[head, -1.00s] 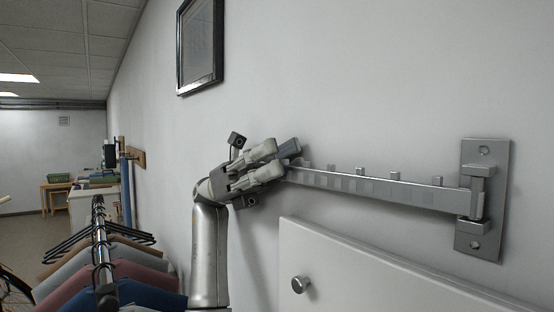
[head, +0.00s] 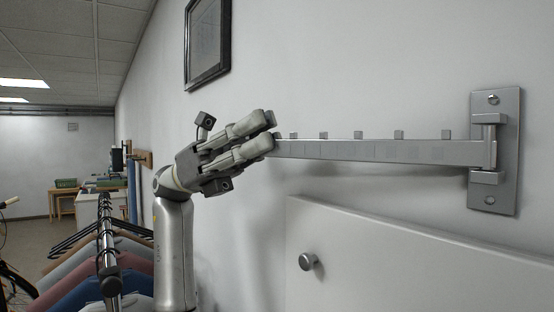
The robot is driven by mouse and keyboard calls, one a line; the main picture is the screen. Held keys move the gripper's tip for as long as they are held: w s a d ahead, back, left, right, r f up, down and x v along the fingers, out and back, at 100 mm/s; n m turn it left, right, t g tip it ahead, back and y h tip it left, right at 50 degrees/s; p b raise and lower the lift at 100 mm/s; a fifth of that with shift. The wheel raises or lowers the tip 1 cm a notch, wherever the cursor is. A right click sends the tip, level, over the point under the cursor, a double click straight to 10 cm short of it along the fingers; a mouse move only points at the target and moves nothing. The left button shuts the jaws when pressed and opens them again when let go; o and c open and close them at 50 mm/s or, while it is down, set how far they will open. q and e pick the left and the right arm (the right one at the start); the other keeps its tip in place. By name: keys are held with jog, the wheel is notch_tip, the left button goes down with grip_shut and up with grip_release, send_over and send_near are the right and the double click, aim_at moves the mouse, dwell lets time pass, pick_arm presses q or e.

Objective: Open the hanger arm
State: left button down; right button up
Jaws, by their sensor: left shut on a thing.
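The hanger arm (head: 390,151) is a long grey metal bar with several small pegs along its top. It is hinged at the right on a metal wall plate (head: 508,150) and reaches left, standing out from the wall. My left gripper (head: 270,130) is at the bar's free left end, with its fingers shut on that end. The fingers hide the tip of the bar. My right gripper is not in view.
A white cabinet (head: 400,262) with a round knob (head: 308,262) stands below the bar. A rail of clothes on hangers (head: 104,240) is at the lower left. A framed picture (head: 207,42) hangs on the wall above.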

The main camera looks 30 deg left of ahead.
pick_arm(q)
jog(key=shift+s+n+t, duration=0.3)
jog(key=shift+s+t, duration=0.3)
jog(key=shift+s, duration=0.15)
jog(key=c, duration=1.6)
grip_release()
jog(key=shift+r, duration=0.1)
notch_tip(320, 180, up, 10)
